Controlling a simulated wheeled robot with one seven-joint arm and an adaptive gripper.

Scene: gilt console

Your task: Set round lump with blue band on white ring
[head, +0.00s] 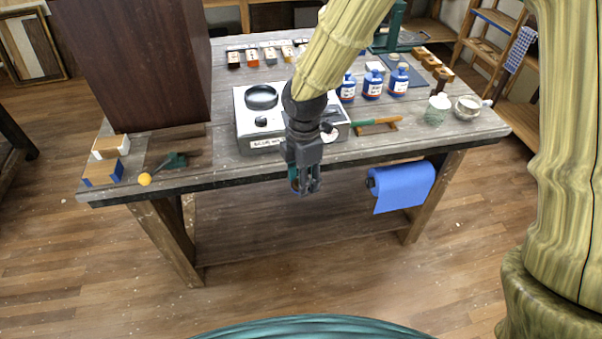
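My gripper (306,188) hangs in front of the table's front edge, pointing down, below the level of the tabletop. Between its fingers is a small brownish lump with a blue band (295,186), mostly covered by the fingers. The gripper appears shut on it. A white ring-like round piece (329,133) shows at the right front of the white appliance, just right of my wrist and partly hidden by it. It is small, and I cannot make out its centre clearly. The lump is apart from it, nearer the camera.
The white appliance (245,118) has a dark round dish on top. A tall dark brown block (135,60) stands left. Several blue bottles (373,84), a green-handled tool (372,122) and a glass (435,112) are right. A blue roll (402,187) hangs below. An orange ball (145,179) is front left.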

